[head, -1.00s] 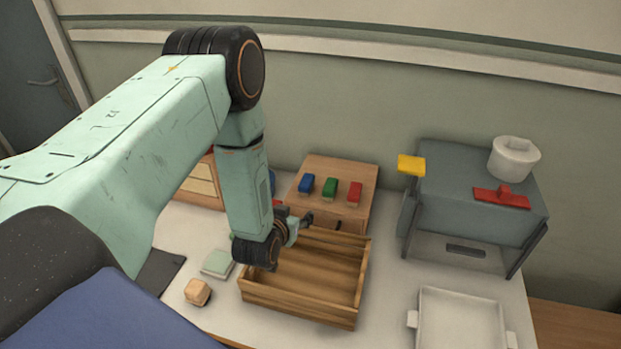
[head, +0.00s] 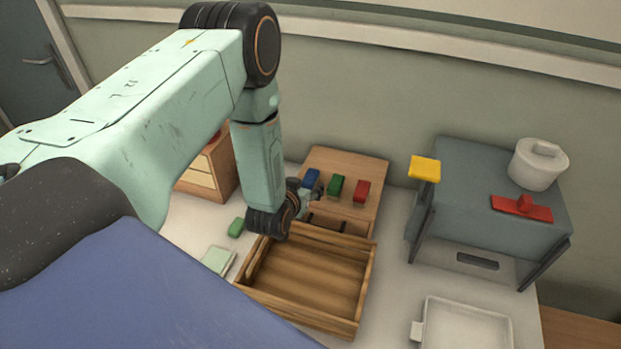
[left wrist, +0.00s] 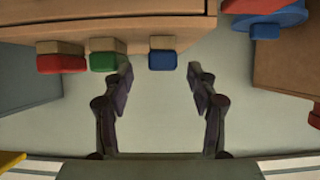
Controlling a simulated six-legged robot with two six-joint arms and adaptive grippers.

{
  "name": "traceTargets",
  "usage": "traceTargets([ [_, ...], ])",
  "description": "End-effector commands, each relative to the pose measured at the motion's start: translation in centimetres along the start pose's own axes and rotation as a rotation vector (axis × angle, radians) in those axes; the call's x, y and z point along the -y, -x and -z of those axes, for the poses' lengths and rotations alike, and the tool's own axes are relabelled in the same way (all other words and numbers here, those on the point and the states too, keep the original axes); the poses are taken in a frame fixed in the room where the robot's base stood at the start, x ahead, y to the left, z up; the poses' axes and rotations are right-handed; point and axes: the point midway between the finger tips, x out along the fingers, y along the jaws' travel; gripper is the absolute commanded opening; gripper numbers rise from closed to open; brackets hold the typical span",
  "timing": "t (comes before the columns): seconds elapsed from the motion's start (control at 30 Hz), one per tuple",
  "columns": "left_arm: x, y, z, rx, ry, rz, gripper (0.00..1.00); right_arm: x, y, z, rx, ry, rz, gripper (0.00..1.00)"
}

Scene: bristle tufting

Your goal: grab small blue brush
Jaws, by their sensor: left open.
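The small blue brush (head: 311,177) sits on top of the wooden box (head: 345,160), leftmost in a row with a green brush (head: 336,186) and a red brush (head: 362,191). My left gripper (head: 314,192) is at the blue brush, partly in front of it. In the left wrist view the picture is inverted, and my left gripper (left wrist: 160,78) is open and empty. The blue brush (left wrist: 163,60) shows between the fingertips, slightly beyond them. The green brush (left wrist: 103,61) is close by one finger. My right gripper is not in view.
A wooden tray-like drawer (head: 362,300) lies in front of the box. A grey cabinet (head: 480,190) with a yellow block (head: 425,168), red piece (head: 525,209) and white pot (head: 540,165) stands right. A green block (head: 237,227) and pale green pad (head: 217,261) lie left.

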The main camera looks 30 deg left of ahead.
Motion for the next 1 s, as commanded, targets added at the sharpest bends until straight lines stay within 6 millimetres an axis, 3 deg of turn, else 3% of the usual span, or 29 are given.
traceTargets([
  [0.23,0.1,-1.5,0.2,0.0,-0.001,-0.001,0.58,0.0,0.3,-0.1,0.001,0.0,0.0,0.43],
  [0.6,0.7,-5.7,0.6,0.001,-0.001,-0.001,0.58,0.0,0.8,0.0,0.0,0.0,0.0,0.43],
  [0.93,0.6,-6.2,0.7,0.001,0.0,-0.001,0.58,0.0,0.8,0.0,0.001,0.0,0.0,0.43],
  [1.0,0.6,-6.2,0.7,0.001,0.0,-0.001,0.53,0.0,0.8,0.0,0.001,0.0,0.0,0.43],
])
